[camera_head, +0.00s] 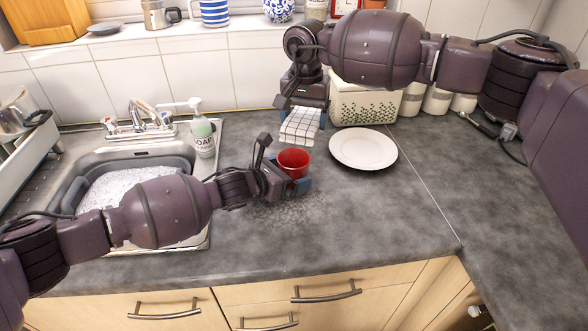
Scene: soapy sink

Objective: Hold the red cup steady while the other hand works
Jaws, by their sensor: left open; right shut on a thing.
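The red cup (293,162) stands upright on the grey worktop, right of the sink. My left gripper (284,167) is open at the cup, with one finger at its left and the other at its lower right. The finger and palm hide part of the cup's lower side. I cannot tell whether the fingers touch it. My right gripper (302,104) is shut on a white checked cloth (299,126), which hangs just above and behind the cup.
A white plate (363,149) lies right of the cup. A soap bottle (202,134) and tap (139,122) stand by the sink, where a grey basin (66,188) holds suds. A patterned white container (364,107) stands at the back.

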